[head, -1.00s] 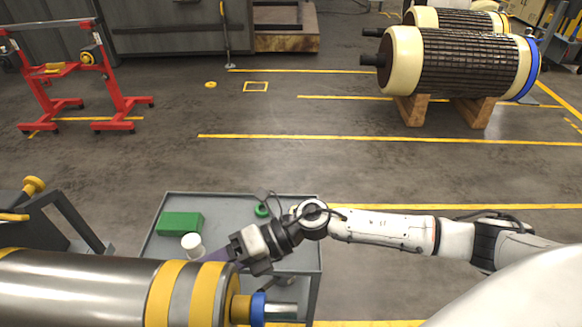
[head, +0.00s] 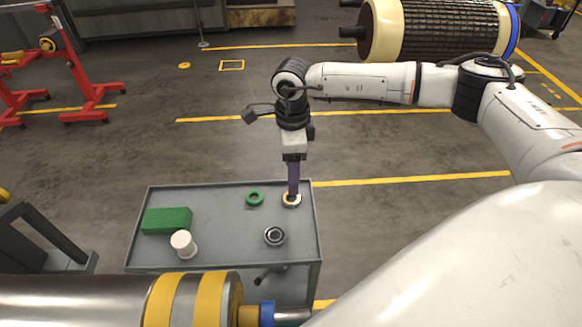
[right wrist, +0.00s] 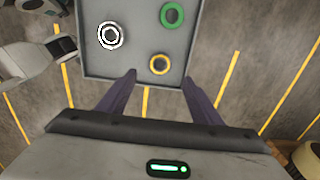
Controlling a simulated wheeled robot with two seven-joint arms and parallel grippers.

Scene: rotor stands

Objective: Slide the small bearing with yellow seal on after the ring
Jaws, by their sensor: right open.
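The small bearing with yellow seal (head: 291,200) lies flat on the grey cart top near its right edge. It also shows in the right wrist view (right wrist: 160,64), just beyond and between the fingertips. My right gripper (head: 293,190) points down over it, partly covering it in the head view. In the right wrist view its two purple fingers (right wrist: 160,78) are spread apart with nothing between them. The rotor shaft end carries a blue ring (head: 267,313) at the bottom of the head view. My left gripper is in neither view.
On the cart (head: 225,225) are a green ring (head: 255,198), a larger dark-and-silver bearing (head: 274,236), a green box (head: 166,220) and a white cylinder (head: 183,243). The large rotor (head: 70,303) lies in front of the cart. Open floor lies behind the cart.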

